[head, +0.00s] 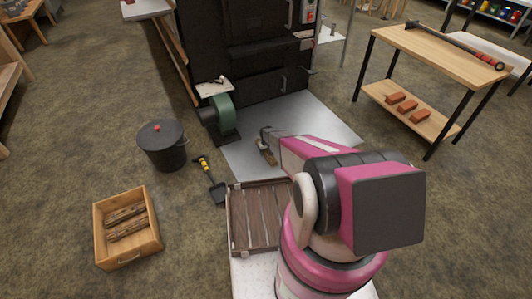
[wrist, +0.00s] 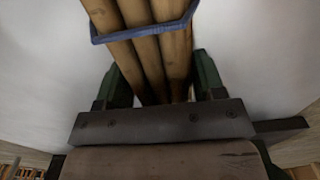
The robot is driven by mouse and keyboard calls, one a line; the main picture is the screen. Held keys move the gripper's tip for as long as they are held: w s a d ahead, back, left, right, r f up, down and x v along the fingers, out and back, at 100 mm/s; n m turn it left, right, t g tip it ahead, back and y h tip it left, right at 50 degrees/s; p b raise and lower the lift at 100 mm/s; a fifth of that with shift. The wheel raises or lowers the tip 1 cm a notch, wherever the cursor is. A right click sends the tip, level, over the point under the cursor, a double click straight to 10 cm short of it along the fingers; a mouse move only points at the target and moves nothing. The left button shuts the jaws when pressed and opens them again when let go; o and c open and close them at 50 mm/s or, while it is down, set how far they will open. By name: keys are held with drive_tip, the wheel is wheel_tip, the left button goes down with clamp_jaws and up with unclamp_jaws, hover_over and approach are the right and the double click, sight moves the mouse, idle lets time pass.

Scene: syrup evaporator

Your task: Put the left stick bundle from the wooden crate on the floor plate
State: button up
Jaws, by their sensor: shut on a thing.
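My gripper (head: 266,138) is shut on a stick bundle (head: 268,155), over the pale metal floor plate (head: 245,157). In the wrist view, the bundle (wrist: 150,50) is a few tan sticks bound by a blue band, clasped between the green fingers of my gripper (wrist: 160,80). The plate (wrist: 50,60) fills the ground behind it. I cannot tell whether the bundle touches the plate. A light wooden crate (head: 128,258) with a front handle stands at the lower left and holds brown sticks (head: 126,222). A dark slatted wooden crate (head: 255,218), empty where visible, lies beside my arm.
A black furnace (head: 245,60) stands at the plate's back edge, with a green blower (head: 222,112) at its left. A black lidded bucket (head: 162,145) and a yellow-handled shovel (head: 210,180) are on the left. A two-tier table (head: 430,55) with bricks stands on the right. Plate right of my gripper is clear.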

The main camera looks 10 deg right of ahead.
drive_tip(key=shift+f, duration=0.2)
drive_tip(key=o, duration=1)
drive_tip(key=shift+r, duration=0.1)
wheel_tip(320, 180, up, 12)
drive_tip(key=s+r+m, duration=0.1)
drive_tip(key=s+r, duration=1.7)
drive_tip(key=r, duration=0.3)
drive_tip(key=s+r+m, duration=0.2)
drive_tip(key=s+r, duration=1.7)
drive_tip(key=r, duration=0.2)
drive_tip(key=shift+s+r+m, duration=0.15)
drive_tip(key=shift+s+m, duration=0.05)
drive_tip(key=shift+m, duration=0.1)
